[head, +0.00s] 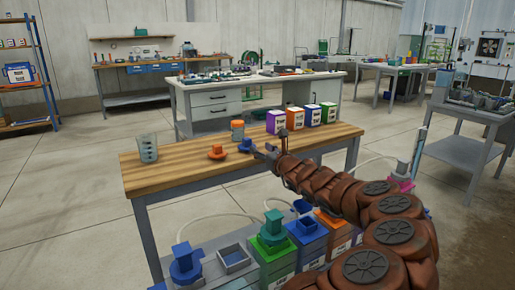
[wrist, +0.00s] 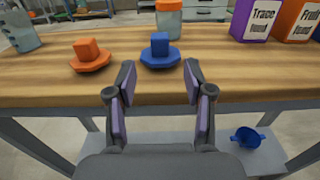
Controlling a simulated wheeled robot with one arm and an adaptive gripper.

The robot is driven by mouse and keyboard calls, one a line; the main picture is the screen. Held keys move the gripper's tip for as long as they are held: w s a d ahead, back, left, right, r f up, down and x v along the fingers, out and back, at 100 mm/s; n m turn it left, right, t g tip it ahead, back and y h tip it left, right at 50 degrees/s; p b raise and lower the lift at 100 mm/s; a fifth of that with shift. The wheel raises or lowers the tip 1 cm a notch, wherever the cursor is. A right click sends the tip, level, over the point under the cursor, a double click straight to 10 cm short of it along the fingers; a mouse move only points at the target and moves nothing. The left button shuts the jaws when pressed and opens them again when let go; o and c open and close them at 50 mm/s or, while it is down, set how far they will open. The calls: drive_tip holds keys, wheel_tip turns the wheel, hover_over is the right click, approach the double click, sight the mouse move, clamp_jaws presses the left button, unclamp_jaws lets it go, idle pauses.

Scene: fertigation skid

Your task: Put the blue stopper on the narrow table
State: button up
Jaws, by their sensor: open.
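The blue stopper (head: 245,146) has a square knob on a round flange. It stands upright on the narrow wooden-topped table (head: 185,172), near the front edge, just right of an orange stopper (head: 217,153). The wrist view also shows the blue stopper (wrist: 160,50) on the wood, straight ahead of my gripper (wrist: 158,80). My gripper is open and empty, with its fingertips at the table's front edge and apart from the stopper. In the head view my gripper (head: 264,151) is just right of the blue stopper.
A beaker (head: 147,148), an orange-lidded jar (head: 237,130) and several labelled boxes (head: 276,121) stand on the same table. Tanks with coloured stoppers (head: 273,234) stand in front, below the tabletop.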

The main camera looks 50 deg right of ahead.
drive_tip(key=shift+s+a, duration=0.25)
drive_tip(key=shift+s, duration=0.45)
drive_tip(key=shift+r, duration=0.1)
